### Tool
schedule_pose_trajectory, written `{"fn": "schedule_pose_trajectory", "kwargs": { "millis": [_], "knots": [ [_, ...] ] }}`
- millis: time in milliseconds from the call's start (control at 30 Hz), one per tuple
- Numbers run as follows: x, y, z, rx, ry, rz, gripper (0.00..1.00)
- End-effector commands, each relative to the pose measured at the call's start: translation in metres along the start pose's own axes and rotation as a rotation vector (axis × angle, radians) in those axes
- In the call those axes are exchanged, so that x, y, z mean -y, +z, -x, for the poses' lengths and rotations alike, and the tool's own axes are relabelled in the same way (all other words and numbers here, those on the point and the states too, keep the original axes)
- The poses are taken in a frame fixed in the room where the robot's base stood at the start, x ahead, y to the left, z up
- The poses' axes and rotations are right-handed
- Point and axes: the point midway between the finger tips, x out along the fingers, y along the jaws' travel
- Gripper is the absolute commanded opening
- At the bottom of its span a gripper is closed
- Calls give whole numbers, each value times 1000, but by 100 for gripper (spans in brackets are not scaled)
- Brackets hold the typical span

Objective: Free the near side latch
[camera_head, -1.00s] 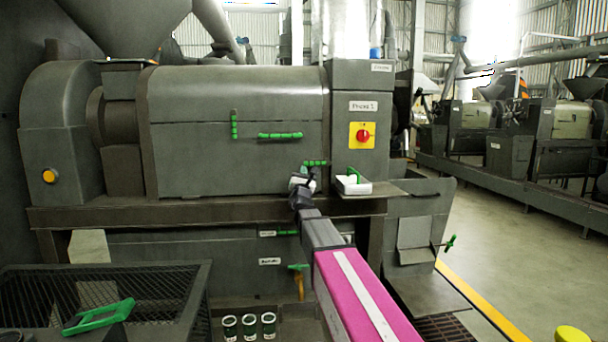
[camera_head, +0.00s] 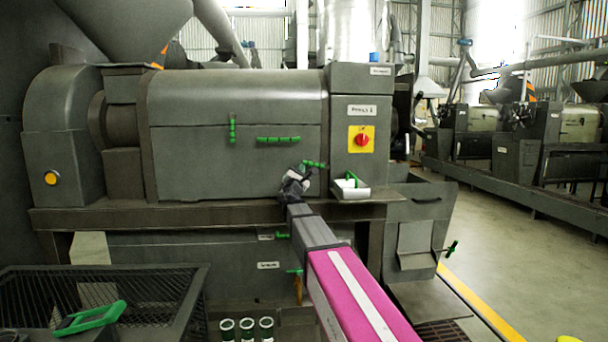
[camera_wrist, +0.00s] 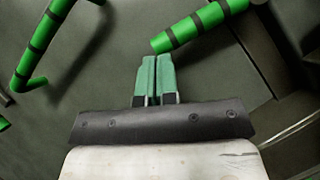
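The press housing (camera_head: 190,160) carries a vertical green latch (camera_head: 232,127), a horizontal green handle (camera_head: 278,139) and a small green latch (camera_head: 314,164) at its lower right. I cannot tell for certain which is the near side latch. My gripper (camera_head: 294,178) is just left of and below the small latch. In the wrist view, its two green fingers (camera_wrist: 157,62) lie together with only a thin gap and nothing visible between them. A ribbed green bar (camera_wrist: 200,25) ends just beyond the fingertips, apparently clear of them. A second bent green bar (camera_wrist: 38,45) is at upper left.
A white tray (camera_head: 352,192) with a green item stands on the ledge right of my gripper. A red knob on a yellow plate (camera_head: 361,140) is above it. A mesh-topped bench (camera_head: 180,285) with a green-handled tool (camera_head: 92,317) is at lower left. Open floor lies right.

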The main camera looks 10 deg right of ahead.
Motion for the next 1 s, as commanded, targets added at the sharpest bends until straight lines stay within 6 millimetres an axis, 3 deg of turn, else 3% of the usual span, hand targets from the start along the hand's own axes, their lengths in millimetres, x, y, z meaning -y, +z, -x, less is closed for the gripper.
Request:
{"fn": "schedule_pose_trajectory", "kwargs": {
  "millis": [300,1000],
  "knots": [
    [-16,9,-7,0,-8,-13,0],
    [-27,60,-42,2,-329,-492,0]
  ]
}}
